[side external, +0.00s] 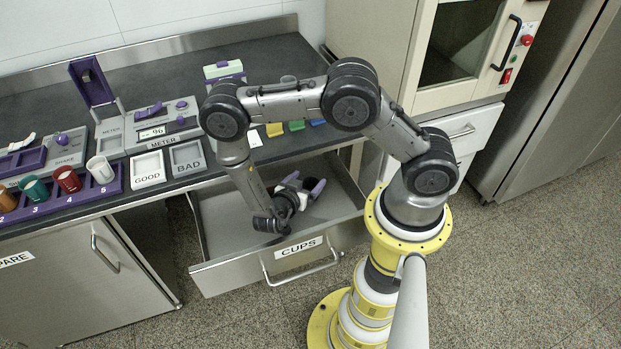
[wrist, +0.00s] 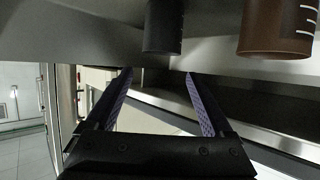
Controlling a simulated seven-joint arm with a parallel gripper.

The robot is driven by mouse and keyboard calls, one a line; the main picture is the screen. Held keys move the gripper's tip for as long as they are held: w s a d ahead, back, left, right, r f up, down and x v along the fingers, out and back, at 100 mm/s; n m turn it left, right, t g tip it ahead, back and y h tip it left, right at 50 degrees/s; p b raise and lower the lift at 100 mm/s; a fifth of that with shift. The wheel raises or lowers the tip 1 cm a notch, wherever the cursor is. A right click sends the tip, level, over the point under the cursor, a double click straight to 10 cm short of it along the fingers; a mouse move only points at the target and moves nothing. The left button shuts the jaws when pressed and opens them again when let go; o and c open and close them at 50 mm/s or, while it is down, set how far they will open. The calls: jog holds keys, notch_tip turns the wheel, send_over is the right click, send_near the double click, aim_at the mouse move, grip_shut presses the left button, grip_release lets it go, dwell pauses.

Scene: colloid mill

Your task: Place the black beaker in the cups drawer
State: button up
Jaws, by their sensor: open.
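The cups drawer (side external: 216,266) is pulled open, with a CUPS label on its front. My gripper (side external: 305,183) is inside the drawer area, its purple fingers spread. A small dark shape shows between them in the side view, probably the black beaker, mostly hidden by the gripper. In the wrist view the black beaker (wrist: 163,27) shows just past and between the open fingertips (wrist: 158,72), its upper part cut off by the frame. A gap shows between it and the fingers. I cannot tell what it rests on.
A brown beaker (wrist: 278,28) with white marks is right of the black one in the wrist view. The counter above holds a rack (side external: 75,203) of coloured cups, GOOD (side external: 148,169) and BAD (side external: 187,157) trays, and a meter (side external: 152,133). The drawer's left part looks empty.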

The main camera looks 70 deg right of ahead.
notch_tip(320, 180, up, 8)
jog(key=a, duration=0.2)
jog(key=shift+d, duration=0.1)
dwell(0.3)
